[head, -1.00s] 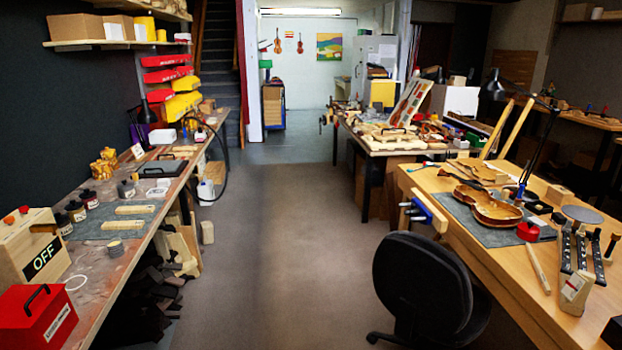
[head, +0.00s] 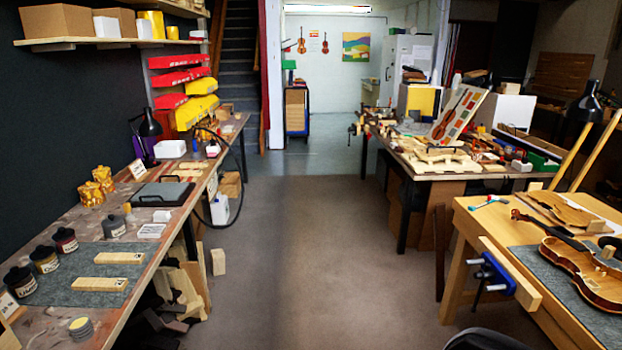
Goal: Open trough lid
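Neither of my grippers shows in the head view.
The left workbench (head: 85,235) also carries dark jars (head: 45,260), wooden blocks (head: 120,257), gold-coloured pots (head: 91,193) and a black lamp (head: 148,125). A violin bench (head: 470,215) with a blue vise (head: 493,272) stands at right. The floor aisle (head: 300,240) between is clear.

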